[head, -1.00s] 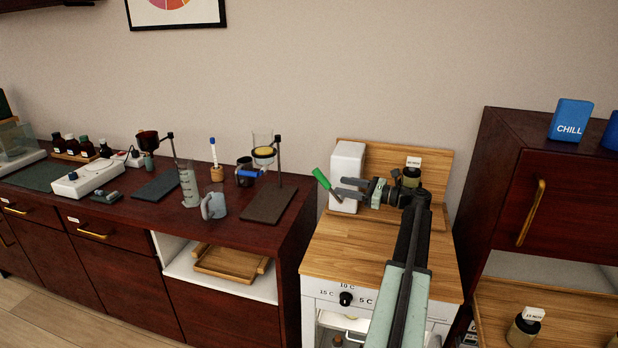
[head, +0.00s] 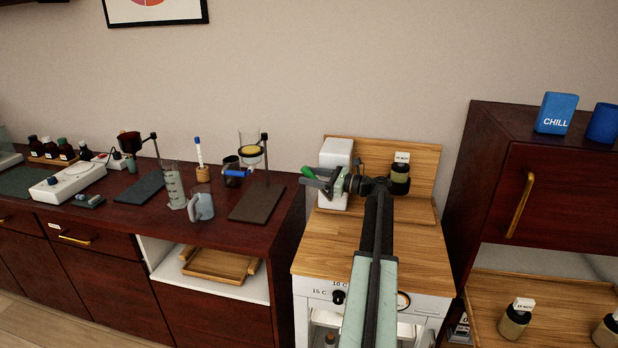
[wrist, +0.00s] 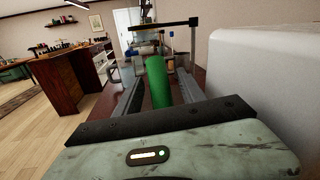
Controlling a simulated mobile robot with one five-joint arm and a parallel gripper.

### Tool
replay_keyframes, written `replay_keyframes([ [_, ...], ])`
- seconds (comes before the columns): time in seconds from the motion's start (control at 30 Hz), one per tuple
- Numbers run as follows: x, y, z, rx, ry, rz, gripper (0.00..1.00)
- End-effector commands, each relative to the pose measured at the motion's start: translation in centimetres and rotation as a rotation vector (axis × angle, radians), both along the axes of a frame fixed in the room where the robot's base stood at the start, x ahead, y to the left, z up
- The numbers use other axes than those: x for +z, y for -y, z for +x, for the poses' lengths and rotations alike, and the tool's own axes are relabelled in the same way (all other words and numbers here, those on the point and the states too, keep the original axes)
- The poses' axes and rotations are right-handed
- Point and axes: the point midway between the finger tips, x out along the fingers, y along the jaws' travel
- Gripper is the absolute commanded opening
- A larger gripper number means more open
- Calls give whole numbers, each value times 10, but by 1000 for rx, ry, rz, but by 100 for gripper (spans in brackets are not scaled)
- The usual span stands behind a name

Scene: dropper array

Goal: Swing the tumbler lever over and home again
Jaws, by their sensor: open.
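The tumbler is a white upright box (head: 336,160) at the back left of the wooden-topped cabinet; it also fills the right side of the wrist view (wrist: 265,75). Its lever has a green handle (head: 308,172), partly hidden behind my gripper in the head view. In the wrist view the green handle (wrist: 158,82) stands between my two fingers. My gripper (head: 310,177) is open around the handle, at the left of the white box. I cannot tell whether either finger touches the handle. The lever's pivot is hidden.
A labelled jar (head: 400,178) stands right of the box, near my wrist. A wooden backboard (head: 420,155) rises behind. To the left, the dark counter (head: 225,228) holds a stand with a funnel, a jug (head: 203,206) and a cylinder. A tall dark cabinet (head: 485,180) stands at right.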

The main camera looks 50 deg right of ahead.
Motion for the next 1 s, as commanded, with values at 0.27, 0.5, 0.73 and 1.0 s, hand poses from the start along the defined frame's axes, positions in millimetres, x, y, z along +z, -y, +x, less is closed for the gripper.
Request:
replay_keyframes([
  [0.27,0,-1,0,1,0,0,5],
  [0.5,0,-1,1,2,0,0,0],
  [0.73,0,-1,1,2,0,0,0],
  [1.0,0,-1,1,3,0,0,0],
])
